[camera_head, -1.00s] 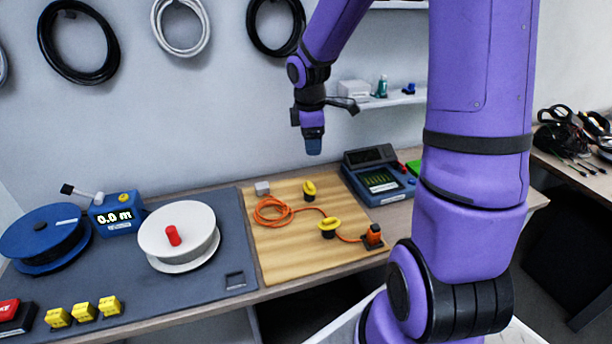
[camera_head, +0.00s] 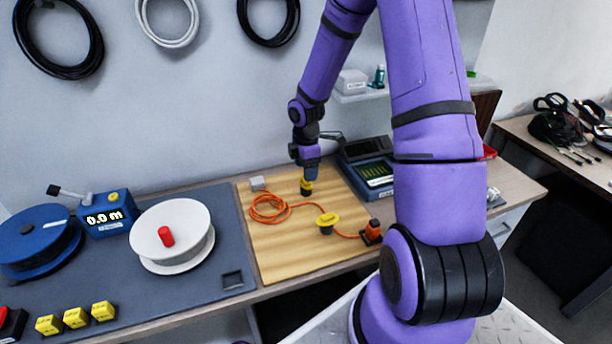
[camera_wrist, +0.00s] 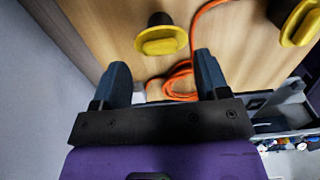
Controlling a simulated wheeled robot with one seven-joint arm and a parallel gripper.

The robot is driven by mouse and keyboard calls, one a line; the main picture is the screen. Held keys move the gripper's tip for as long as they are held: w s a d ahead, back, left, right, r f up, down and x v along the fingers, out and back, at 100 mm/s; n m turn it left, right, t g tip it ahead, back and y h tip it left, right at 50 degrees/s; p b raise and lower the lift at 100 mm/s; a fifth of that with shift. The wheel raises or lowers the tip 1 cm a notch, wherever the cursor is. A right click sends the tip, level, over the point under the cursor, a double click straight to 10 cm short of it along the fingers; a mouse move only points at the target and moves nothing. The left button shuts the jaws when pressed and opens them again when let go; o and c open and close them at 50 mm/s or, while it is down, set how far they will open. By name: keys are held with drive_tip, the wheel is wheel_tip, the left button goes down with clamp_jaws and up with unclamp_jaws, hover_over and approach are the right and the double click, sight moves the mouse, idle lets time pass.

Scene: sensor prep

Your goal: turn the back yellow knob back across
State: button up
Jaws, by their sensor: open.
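The back yellow knob (camera_head: 306,187) stands on a black base on the wooden board (camera_head: 285,255). In the camera_wrist view it is the yellow knob (camera_wrist: 160,42) near the top middle, its bar lying roughly left to right. My gripper (camera_head: 310,176) points down right over this knob and partly hides it in the camera_head view. In the camera_wrist view my gripper (camera_wrist: 161,64) is open and empty, with the knob between the lines of the two fingers, just past their tips. I cannot tell whether they touch. The front yellow knob (camera_head: 327,221) stands nearer the board's front edge.
An orange cable (camera_head: 266,210) lies coiled left of the back knob and runs to an orange plug piece (camera_head: 372,232). A small grey block (camera_head: 257,183) sits behind. A blue meter (camera_head: 373,175) stands to the right, a white reel (camera_head: 172,230) to the left.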

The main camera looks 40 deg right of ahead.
drive_tip(key=shift+f, duration=1.6)
drive_tip(key=c, duration=0.9)
